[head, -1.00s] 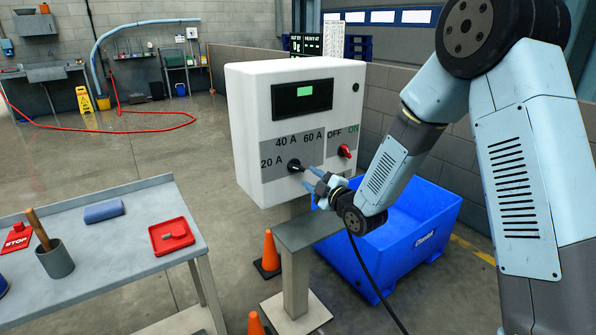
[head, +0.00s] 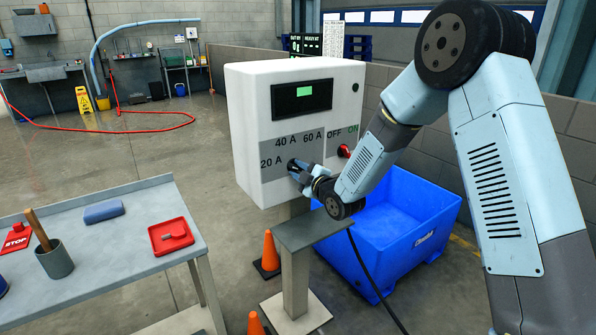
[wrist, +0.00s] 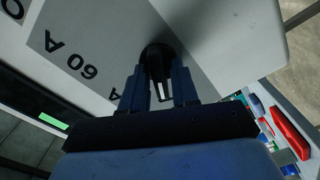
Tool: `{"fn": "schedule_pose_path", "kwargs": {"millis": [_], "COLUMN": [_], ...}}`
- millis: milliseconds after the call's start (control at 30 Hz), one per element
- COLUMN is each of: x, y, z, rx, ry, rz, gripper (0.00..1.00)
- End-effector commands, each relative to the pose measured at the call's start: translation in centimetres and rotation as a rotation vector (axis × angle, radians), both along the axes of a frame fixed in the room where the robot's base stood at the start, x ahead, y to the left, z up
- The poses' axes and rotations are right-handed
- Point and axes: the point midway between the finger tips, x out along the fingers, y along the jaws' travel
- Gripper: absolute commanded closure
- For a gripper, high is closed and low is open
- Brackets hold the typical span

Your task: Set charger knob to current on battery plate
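The white charger box (head: 245,120) has a lit green display and a grey dial panel marked 20 A, 40 A and 60 A. The black current knob (head: 291,163) sits below these marks, partly hidden by my gripper (head: 299,171). In the wrist view, the knob (wrist: 157,52) with its white mark lies between the two fingers of my gripper (wrist: 159,85). The fingers stand apart on either side of it; whether they touch it is unclear. I cannot make out a battery plate with a readable current.
A red OFF/ON switch (head: 344,151) is right of the knob. A blue bin (head: 415,250) stands under my arm. A grey table (head: 110,250) with a red tray (head: 172,250) is at left. Orange cones (head: 271,250) stand by the charger post (head: 295,285).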

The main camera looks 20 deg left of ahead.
Motion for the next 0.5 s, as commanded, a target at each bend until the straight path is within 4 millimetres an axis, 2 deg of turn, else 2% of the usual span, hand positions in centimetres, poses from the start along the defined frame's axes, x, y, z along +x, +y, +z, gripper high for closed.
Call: {"fn": "schedule_pose_path", "kwargs": {"millis": [33,300,433,467,500], "x": [-0.01,-0.03,-0.05,-0.04,-0.05], "y": [0.01,0.01,0.02,0.78,0.44], "z": [0.01,-0.02,-0.04,-0.05,-0.06], "rx": [0.0,0.0,-0.001,0.0,0.0], "ry": [0.0,0.0,0.001,0.001,0.001], "rz": [0.0,0.0,0.001,0.001,0.0], "gripper": [0.76,1.0,1.0,1.0,1.0]}}
